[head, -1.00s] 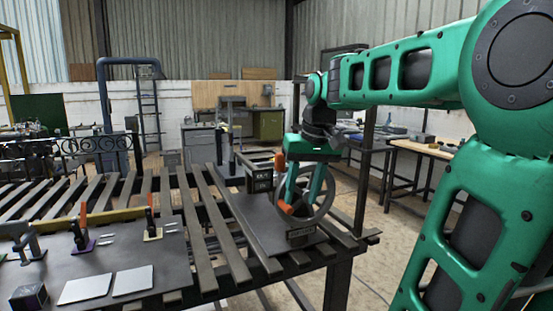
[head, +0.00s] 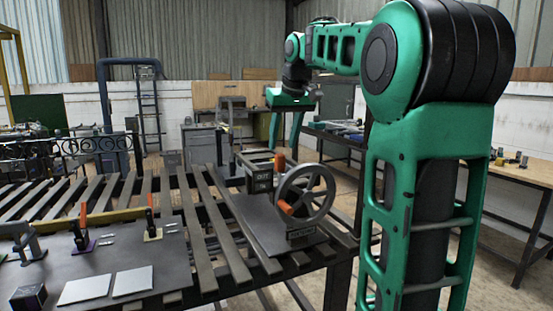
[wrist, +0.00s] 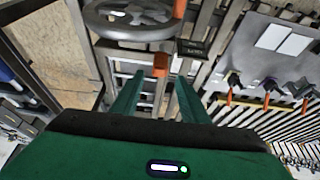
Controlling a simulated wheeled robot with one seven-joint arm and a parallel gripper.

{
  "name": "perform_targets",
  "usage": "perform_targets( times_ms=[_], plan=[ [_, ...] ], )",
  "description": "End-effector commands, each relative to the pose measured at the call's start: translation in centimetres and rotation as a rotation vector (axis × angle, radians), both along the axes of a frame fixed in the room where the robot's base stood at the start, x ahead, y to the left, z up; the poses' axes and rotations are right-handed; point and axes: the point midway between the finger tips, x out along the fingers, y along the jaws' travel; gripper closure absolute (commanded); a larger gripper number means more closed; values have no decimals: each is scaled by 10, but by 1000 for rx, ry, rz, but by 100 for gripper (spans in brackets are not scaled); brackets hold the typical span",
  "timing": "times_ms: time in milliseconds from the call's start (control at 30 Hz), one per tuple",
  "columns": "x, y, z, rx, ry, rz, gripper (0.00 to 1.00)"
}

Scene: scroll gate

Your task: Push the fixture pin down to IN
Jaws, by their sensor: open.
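I cannot read the lettering surely. My gripper (head: 284,148) is open and empty, pointing down, with its fingers above and around the post's place in the head view. In the wrist view the post's orange top (wrist: 160,65) shows just beyond and between the tips of my gripper (wrist: 157,80). I see no contact. The post's lower part is hidden.
The handwheel (head: 306,190) with an orange grip (head: 285,207) stands in front of the post. A dark plate (head: 80,270) with clamps and two pale tiles lies at the left. The slatted bench (head: 205,240) has bare slats between.

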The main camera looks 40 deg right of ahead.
Motion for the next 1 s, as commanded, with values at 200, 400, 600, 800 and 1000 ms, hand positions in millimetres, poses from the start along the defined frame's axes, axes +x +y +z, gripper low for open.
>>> perform_targets(
  times_ms=[200,400,600,800,1000],
  plan=[
    [14,-3,-35,0,2,1,59],
    [21,-5,-53,1,1,-1,59],
    [23,-5,-57,-1,-1,0,59],
    [23,-5,-56,-1,-1,0,64],
    [23,-5,-56,-1,0,0,100]
  ],
)
